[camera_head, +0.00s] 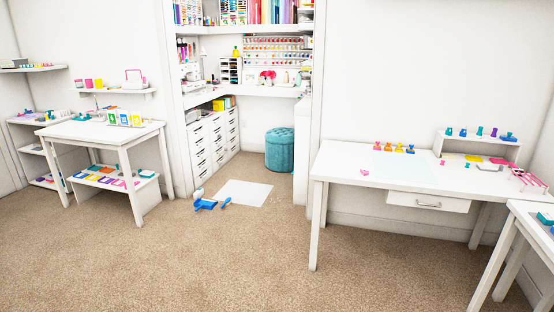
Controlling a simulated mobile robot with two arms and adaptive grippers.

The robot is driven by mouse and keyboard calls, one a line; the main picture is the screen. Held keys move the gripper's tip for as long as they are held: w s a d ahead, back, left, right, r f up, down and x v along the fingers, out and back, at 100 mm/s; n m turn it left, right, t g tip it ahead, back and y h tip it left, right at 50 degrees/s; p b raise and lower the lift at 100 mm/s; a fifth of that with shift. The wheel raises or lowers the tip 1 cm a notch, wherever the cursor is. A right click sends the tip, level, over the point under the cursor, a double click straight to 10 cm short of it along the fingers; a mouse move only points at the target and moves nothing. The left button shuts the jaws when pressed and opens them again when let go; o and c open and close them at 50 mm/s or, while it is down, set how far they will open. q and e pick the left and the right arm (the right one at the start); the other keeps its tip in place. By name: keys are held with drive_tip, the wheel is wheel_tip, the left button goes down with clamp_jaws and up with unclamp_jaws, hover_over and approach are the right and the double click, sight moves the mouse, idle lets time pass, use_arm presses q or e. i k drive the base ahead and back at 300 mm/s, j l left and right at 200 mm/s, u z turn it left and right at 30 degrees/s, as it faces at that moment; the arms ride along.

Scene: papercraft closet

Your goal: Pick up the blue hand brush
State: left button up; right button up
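A small blue hand brush (226,202) lies on the carpet near the closet opening. A blue dustpan (205,205) lies just to its left, with a small gap between them. A white sheet or mat (245,193) lies flat on the floor behind and to the right of the brush. Neither of my grippers is in view.
A white desk (330,165) with a drawer stands at the right, and another white table (88,131) at the left. A teal stool (280,150) and white drawers (212,140) stand in the closet. The carpet (220,260) in front is clear.

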sight(227, 200)
drive_tip(key=i+l, duration=0.15)
drive_tip(key=i, duration=0.25)
drive_tip(key=i+l+u, duration=0.1)
drive_tip(key=i, duration=0.3)
drive_tip(key=i+l+u, duration=0.1)
drive_tip(key=i, duration=0.35)
drive_tip(key=i+l, duration=0.3)
drive_tip(key=i+j, duration=0.25)
drive_tip(key=i, duration=0.3)
drive_tip(key=i+j+u, duration=0.15)
drive_tip(key=i, duration=0.45)
drive_tip(key=i+j, duration=0.25)
drive_tip(key=i, duration=0.3)
drive_tip(key=i+j+u, duration=0.15)
drive_tip(key=i, duration=0.45)
